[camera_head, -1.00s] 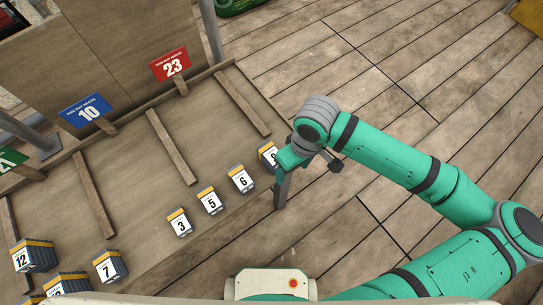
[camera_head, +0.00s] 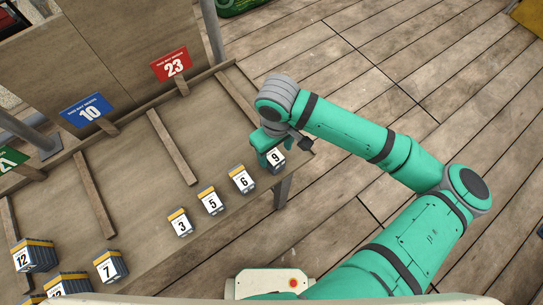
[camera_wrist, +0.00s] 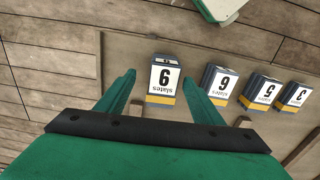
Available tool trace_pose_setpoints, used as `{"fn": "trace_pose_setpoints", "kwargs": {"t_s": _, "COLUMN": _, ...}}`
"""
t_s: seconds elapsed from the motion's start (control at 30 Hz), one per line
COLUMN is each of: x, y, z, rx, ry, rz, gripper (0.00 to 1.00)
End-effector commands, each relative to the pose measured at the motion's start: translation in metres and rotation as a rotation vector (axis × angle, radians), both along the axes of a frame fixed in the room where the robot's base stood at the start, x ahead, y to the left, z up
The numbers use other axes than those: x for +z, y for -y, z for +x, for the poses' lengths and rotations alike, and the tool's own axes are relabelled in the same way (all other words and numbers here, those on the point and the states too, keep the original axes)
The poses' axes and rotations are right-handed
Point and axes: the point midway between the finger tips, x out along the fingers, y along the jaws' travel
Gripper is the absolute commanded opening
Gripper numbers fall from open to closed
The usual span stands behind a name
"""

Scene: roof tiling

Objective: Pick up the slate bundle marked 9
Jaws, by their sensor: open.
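The slate bundle marked 9 (camera_head: 277,159) stands on the wooden table near its right end, at the end of a row. In the wrist view the bundle marked 9 (camera_wrist: 163,80) shows just ahead of my gripper, its label upside down, and between the lines of the two fingers. My gripper (camera_wrist: 160,76) is open and empty, with one green finger on each side of the bundle. In the head view my gripper (camera_head: 266,143) is right at the bundle and partly hides it. I cannot tell whether the fingers touch it.
Bundles 6 (camera_head: 243,180), 5 (camera_head: 210,202) and 3 (camera_head: 180,224) stand along the same row to the left. Bundles 7 (camera_head: 110,266) and 12 (camera_head: 34,256) are farther left. Wooden strips and signs 10 (camera_head: 87,111) and 23 (camera_head: 171,66) lie behind. Open deck is right.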

Motion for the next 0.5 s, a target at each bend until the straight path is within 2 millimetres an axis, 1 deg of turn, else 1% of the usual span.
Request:
{"fn": "trace_pose_setpoints", "kwargs": {"t_s": 0.2, "x": -0.028, "y": -0.013, "z": 0.004, "rx": 0.001, "ry": -0.002, "rz": 0.001, "gripper": 0.61}}
{"fn": "trace_pose_setpoints", "kwargs": {"t_s": 0.3, "x": -0.04, "y": -0.011, "z": 0.004, "rx": -0.001, "ry": -0.002, "rz": 0.0, "gripper": 0.61}}
{"fn": "trace_pose_setpoints", "kwargs": {"t_s": 0.4, "x": -0.046, "y": -0.012, "z": 0.004, "rx": -0.001, "ry": -0.001, "rz": 0.0, "gripper": 0.61}}
{"fn": "trace_pose_setpoints", "kwargs": {"t_s": 0.5, "x": -0.048, "y": -0.012, "z": 0.004, "rx": 0.0, "ry": -0.001, "rz": 0.001, "gripper": 0.61}}
